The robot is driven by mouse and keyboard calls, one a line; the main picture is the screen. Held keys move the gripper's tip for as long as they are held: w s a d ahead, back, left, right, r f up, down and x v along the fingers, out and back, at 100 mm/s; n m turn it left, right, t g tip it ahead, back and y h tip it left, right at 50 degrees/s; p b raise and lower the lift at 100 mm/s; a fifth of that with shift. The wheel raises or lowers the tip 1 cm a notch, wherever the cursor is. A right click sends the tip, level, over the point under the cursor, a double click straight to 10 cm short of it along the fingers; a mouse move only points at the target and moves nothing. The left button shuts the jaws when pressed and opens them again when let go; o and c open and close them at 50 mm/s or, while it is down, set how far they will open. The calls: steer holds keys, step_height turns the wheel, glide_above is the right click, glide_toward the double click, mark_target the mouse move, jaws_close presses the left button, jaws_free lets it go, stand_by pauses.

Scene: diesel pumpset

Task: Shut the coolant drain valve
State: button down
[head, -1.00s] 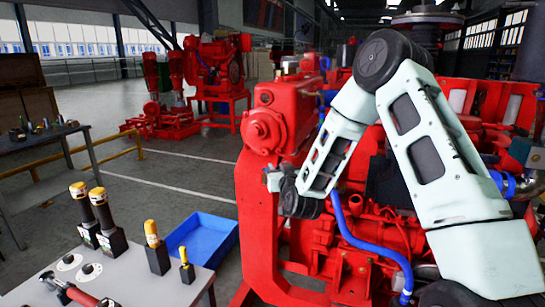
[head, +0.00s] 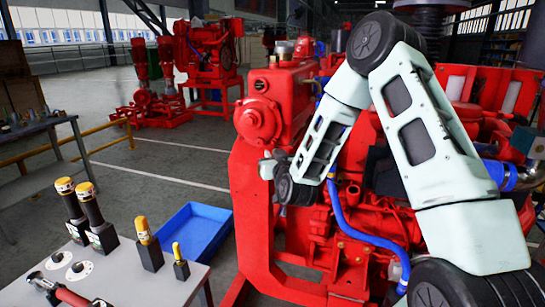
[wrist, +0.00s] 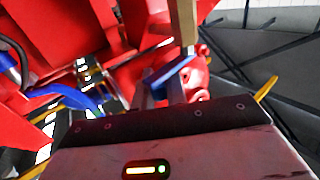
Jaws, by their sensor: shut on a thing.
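In the wrist view a small flat blue lever (wrist: 171,71), which looks like the coolant drain valve's handle, lies slanted at the tips of my gripper (wrist: 162,88). The fingers are shut on it. The valve body cannot be made out clearly. In the head view my gripper (head: 267,166) is beside the front of the red diesel engine (head: 258,120), below its round front cover. The lever cannot be made out there.
A grey bench (head: 140,283) with several yellow-capped tools stands at the lower left. A blue tray (head: 192,236) lies between bench and engine. A blue hose (head: 352,230) runs below my arm. Another red pumpset (head: 203,55) stands behind, across open floor.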

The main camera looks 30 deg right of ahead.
steer(key=y+b, duration=0.1)
steer(key=n+y, duration=0.1)
steer(key=n+y+b, duration=0.1)
steer(key=shift+w+d+t+b, duration=0.25)
steer(key=shift+t+b, duration=0.1)
steer(key=shift+t, duration=0.05)
steer(key=shift+r, duration=0.1)
steer(key=c, duration=1.4)
jaws_free()
